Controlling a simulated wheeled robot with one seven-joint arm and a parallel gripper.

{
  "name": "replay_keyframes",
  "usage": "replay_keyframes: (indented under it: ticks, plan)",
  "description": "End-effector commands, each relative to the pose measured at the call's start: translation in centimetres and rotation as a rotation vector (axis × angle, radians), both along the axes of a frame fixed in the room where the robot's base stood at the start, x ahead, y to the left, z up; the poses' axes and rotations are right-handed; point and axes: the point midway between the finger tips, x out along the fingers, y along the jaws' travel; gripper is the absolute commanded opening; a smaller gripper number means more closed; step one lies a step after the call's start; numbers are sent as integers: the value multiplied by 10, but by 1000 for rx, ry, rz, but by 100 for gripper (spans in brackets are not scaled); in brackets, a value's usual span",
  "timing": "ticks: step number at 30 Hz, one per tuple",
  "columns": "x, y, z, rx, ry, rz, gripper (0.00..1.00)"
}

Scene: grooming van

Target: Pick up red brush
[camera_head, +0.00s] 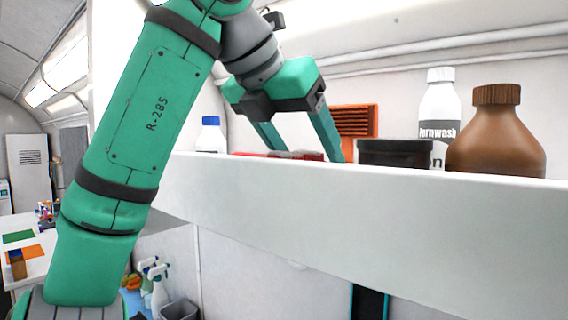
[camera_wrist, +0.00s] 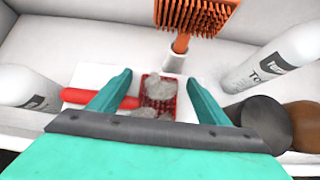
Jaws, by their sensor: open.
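The red brush (camera_wrist: 158,90) lies on the white shelf, with its red handle (camera_wrist: 88,96) pointing left and grey fluff on its bristle head. In the head view only a low red strip of the brush (camera_head: 308,155) shows above the shelf's front lip. My gripper (camera_wrist: 160,84) is open above it, one finger on each side of the brush head in the wrist view. In the head view my gripper (camera_head: 308,155) points down at the shelf; whether the fingertips touch anything is hidden.
An orange brush (camera_wrist: 194,18) stands behind. A white Furnwash bottle (camera_head: 438,115), a dark round tub (camera_head: 395,153) and a brown bottle (camera_head: 496,135) are on the right. A white bottle with a blue cap (camera_head: 211,135) is on the left. The shelf has a raised front lip (camera_head: 370,205).

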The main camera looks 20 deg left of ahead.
Motion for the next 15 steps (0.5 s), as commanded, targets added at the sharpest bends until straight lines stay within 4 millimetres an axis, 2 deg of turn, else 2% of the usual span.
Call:
replay_keyframes:
  ticks: [2, 7, 8, 15]
  plan:
    - [0, 0, 0, 0, 0, 0, 68]
    - [0, 0, 0, 0, 0, 0, 27]
    - [0, 0, 0, 0, 0, 0, 25]
    - [-1, 0, 1, 0, 0, 0, 25]
